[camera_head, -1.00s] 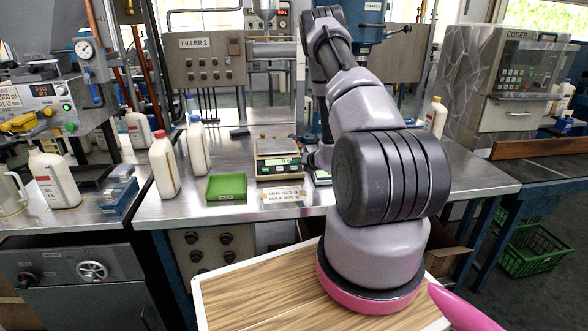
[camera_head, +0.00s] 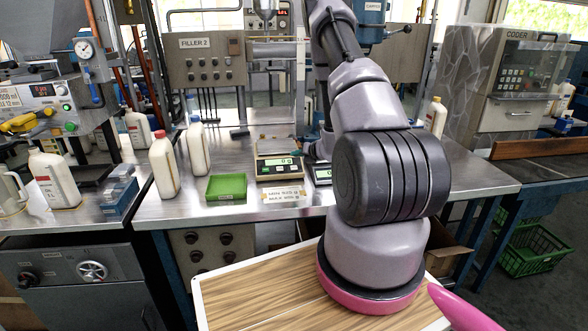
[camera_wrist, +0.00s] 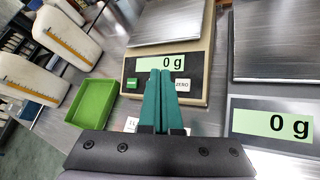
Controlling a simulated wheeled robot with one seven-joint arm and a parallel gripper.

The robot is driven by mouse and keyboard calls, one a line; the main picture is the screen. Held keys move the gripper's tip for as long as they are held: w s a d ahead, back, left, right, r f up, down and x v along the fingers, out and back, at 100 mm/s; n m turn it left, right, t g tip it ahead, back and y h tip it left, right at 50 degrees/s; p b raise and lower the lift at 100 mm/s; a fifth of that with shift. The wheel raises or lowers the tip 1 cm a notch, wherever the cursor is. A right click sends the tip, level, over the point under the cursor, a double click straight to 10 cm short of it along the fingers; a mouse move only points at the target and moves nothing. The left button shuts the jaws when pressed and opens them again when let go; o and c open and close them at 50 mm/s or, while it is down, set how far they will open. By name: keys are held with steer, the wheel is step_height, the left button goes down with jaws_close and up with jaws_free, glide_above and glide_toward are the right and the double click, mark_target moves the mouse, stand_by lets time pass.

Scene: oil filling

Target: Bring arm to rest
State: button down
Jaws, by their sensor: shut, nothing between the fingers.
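My gripper (camera_wrist: 161,100) shows in the wrist view with its two green fingers shut together and nothing between them. In that view the fingertips overlap the front of a beige scale (camera_wrist: 197,68) that reads 0 g. The beige scale (camera_head: 279,169) stands on the bench with an empty pan, left of my arm.
A second scale (camera_wrist: 275,122) reading 0 g stands right of the first. A green tray (camera_head: 226,187) and red-capped bottle (camera_head: 163,165) and blue-capped bottle (camera_head: 197,148) stand left. Another bottle (camera_head: 436,118) stands right of my arm. A paper label (camera_head: 283,194) lies before the beige scale.

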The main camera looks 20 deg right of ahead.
stand_by(0.4)
steer(key=s+a+r+n+g+y, duration=0.2)
steer(key=s+a+r+n+y, duration=0.2)
steer(key=a+r+n, duration=0.7)
steer(key=s+a+r+n+g+y, duration=0.4)
steer(key=a+r, duration=0.5)
steer(key=r, duration=0.7)
steer(key=s+a+r+n+g+h, duration=0.1)
steer(key=s+a+r+n, duration=0.1)
steer(key=s+r+n, duration=0.4)
steer(key=s+a+r+n+g+h, duration=0.1)
steer(key=s+a+n, duration=0.1)
steer(key=s+n, duration=0.35)
steer(key=s+d+r+n+t+h, duration=0.1)
steer(key=s+d+r+n+h, duration=0.1)
steer(key=s, duration=0.5)
steer(key=s+d+r+n+t+h, duration=0.1)
steer(key=s+d+r+n+h, duration=0.2)
steer(key=s+n, duration=0.4)
steer(key=shift+s+d+r+t+h, duration=0.4)
steer(key=shift+s+h, duration=0.3)
steer(key=shift+h, duration=0.1)
